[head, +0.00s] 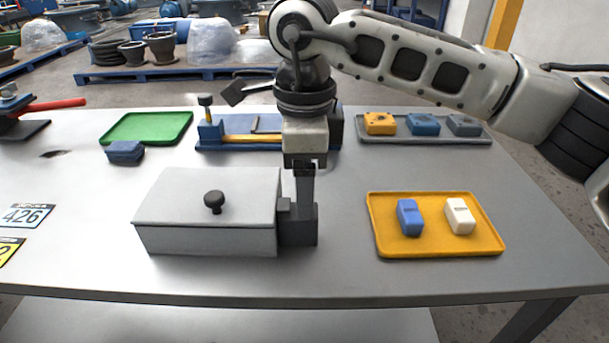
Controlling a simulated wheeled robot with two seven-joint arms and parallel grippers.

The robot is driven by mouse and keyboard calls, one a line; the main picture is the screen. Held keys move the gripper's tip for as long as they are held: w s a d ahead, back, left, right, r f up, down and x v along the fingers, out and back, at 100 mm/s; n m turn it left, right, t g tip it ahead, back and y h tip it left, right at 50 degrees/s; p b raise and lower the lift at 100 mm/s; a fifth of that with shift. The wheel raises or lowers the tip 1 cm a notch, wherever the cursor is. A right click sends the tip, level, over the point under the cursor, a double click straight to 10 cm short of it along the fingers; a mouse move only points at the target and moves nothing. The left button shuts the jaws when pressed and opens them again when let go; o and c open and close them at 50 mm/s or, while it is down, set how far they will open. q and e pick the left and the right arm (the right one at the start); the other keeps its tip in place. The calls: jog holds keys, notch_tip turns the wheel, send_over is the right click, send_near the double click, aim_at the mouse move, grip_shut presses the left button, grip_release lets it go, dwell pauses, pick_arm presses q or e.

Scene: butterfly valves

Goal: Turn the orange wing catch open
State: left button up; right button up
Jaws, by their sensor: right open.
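I cannot make out an orange wing catch; it may be hidden behind my right gripper. A light grey box (208,240) with a flat lid and a round black knob (214,201) sits left of the middle of the table. My right gripper (302,215) points straight down at the box's right side. It is open. The dark grey parts below its wrist cover the area beside the box. Whether they touch the box I cannot tell. My left gripper is out of view.
A yellow tray (440,250) with a blue and a white block lies to the right. Behind are a green tray (147,128), a dark blue block (125,152), a blue fixture with a yellow bar (250,138), and a grey tray (440,138) with blocks.

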pick_arm(q)
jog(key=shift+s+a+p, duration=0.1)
jog(key=shift+p, duration=0.55)
pick_arm(e)
notch_tip(320, 180, up, 16)
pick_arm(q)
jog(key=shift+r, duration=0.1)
